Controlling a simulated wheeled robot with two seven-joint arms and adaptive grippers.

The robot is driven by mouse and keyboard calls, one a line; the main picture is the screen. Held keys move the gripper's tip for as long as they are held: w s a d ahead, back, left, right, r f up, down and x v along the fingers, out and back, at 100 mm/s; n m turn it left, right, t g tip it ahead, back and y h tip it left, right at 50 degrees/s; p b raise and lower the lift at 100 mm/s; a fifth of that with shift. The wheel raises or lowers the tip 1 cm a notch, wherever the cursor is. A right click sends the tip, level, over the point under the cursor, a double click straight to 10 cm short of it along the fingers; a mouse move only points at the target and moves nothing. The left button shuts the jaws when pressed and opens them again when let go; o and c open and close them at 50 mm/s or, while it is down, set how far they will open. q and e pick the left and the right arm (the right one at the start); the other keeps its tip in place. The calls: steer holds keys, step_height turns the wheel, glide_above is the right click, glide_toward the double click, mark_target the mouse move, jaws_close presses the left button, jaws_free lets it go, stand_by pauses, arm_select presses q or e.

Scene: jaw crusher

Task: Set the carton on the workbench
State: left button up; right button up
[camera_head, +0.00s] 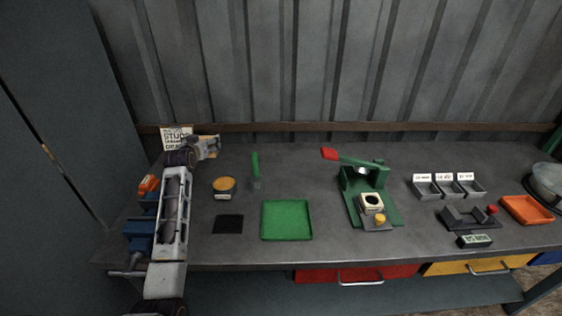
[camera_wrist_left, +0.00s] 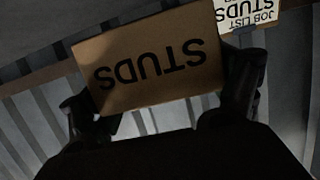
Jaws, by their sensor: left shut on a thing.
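A brown cardboard carton (camera_wrist_left: 148,88) marked STUDS shows large in the left wrist view, its lettering upside down. My left gripper (camera_wrist_left: 158,100) is shut on it, with one dark finger at each side. In the head view my left arm reaches over the left end of the grey workbench (camera_head: 300,175), and the carton (camera_head: 210,141) is a small tan shape at its far end, partly hidden by the gripper. I cannot tell whether the carton touches the bench. My right gripper is not in view.
A job list sign (camera_head: 175,134) stands at the back left, close to the gripper. An orange-topped tin (camera_head: 223,184), green brush (camera_head: 256,170), black pad (camera_head: 229,224), green tray (camera_head: 287,220) and green press (camera_head: 362,185) stand along the bench. Bare bench lies behind the green tray.

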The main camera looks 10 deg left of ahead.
arm_select(q)
steer(key=shift+f, duration=0.6)
step_height(320, 180, down, 4)
steer(key=shift+f, duration=0.4)
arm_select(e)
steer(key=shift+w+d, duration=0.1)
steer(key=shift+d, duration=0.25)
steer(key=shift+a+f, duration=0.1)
arm_select(q)
steer(key=shift+f, duration=0.3)
step_height(320, 180, down, 2)
steer(key=shift+f, duration=0.6)
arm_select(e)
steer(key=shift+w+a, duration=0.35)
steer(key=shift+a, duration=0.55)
